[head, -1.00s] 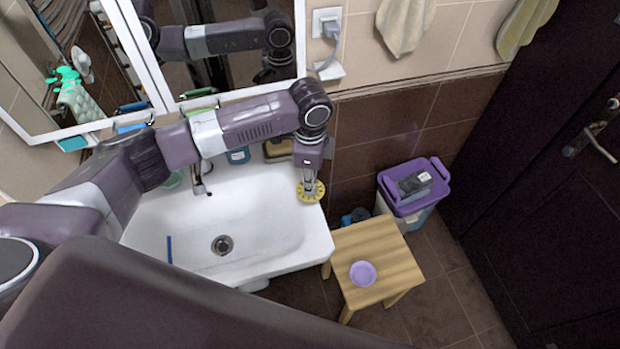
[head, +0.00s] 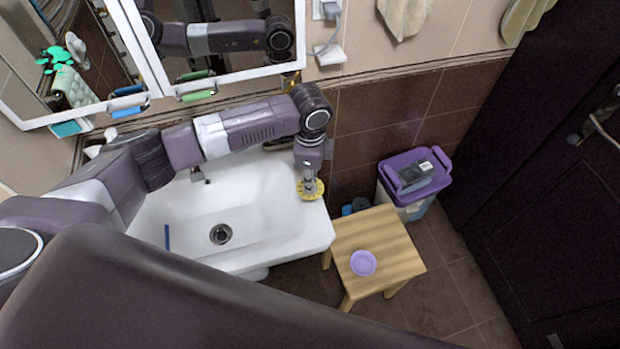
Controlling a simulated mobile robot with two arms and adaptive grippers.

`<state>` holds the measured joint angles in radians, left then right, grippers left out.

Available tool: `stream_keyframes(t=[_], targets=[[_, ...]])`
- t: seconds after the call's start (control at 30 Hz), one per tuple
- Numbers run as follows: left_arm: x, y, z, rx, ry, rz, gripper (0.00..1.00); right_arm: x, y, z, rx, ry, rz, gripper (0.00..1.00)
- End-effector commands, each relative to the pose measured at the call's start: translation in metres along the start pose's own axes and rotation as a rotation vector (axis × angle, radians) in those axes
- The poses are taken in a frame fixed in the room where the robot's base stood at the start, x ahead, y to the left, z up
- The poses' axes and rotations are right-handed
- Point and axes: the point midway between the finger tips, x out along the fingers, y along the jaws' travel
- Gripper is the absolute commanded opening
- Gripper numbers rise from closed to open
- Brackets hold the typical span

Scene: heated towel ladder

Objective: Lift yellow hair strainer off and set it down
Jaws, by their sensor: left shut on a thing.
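The yellow hair strainer (head: 313,192) is a round, notched disc at the right rim of the white sink (head: 270,236). My left gripper (head: 309,184) points down from above and is shut on it. I cannot tell whether the strainer touches the sink rim or hangs just above it. The gripper hides the strainer's middle. The drain (head: 220,234) in the basin shows dark and uncovered. My right gripper is not in view.
A wooden stool (head: 390,245) with a purple bowl (head: 363,262) stands right of the sink. Behind it is a purple-lidded bin (head: 408,160) with a dark box on top. A blue stick (head: 167,237) lies in the basin. A mirror cabinet hangs above.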

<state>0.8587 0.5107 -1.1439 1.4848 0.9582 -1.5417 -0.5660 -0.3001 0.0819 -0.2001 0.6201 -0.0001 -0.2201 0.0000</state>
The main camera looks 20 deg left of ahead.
Motion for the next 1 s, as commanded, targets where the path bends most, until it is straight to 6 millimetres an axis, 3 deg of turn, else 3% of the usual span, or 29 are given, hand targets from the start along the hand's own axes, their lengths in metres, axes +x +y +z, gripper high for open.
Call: stream_keyframes(t=[1.0], targets=[[0.023, 0.000, 0.000, 0.000, 0.000, 0.001, 0.05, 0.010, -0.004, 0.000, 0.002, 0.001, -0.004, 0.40]])
